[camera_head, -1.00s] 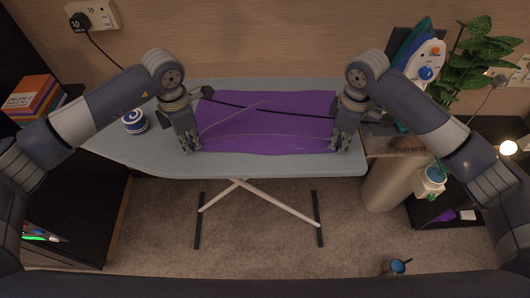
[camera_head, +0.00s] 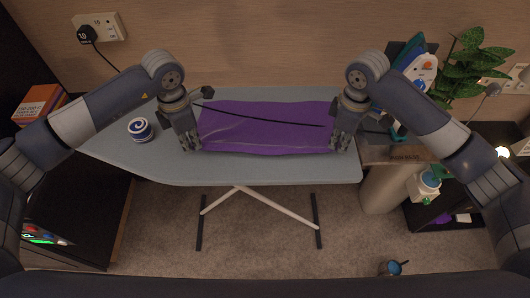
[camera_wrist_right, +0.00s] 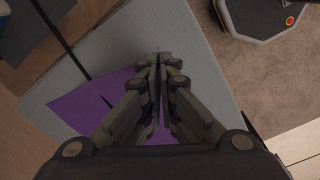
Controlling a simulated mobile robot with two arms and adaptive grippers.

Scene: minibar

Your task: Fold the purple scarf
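The purple scarf (camera_head: 262,122) lies spread on the ironing board (camera_head: 160,170), with creases along its near and left parts. A dark strip crosses it. My left gripper (camera_head: 188,148) points down at the scarf's near left corner; whether its fingers are open or hold cloth is unclear. My right gripper (camera_head: 340,146) is at the near right corner. In the right wrist view, the right gripper's fingers (camera_wrist_right: 158,65) are nearly together, with the scarf (camera_wrist_right: 85,112) below and beside them. I cannot tell whether cloth is pinched between them.
A blue-and-white spiral-patterned object (camera_head: 140,129) stands on the board left of my left gripper. An iron (camera_head: 419,68) stands behind my right arm, beside a plant (camera_head: 468,65). Orange boxes (camera_head: 40,102) are at the far left. The board's near strip is clear.

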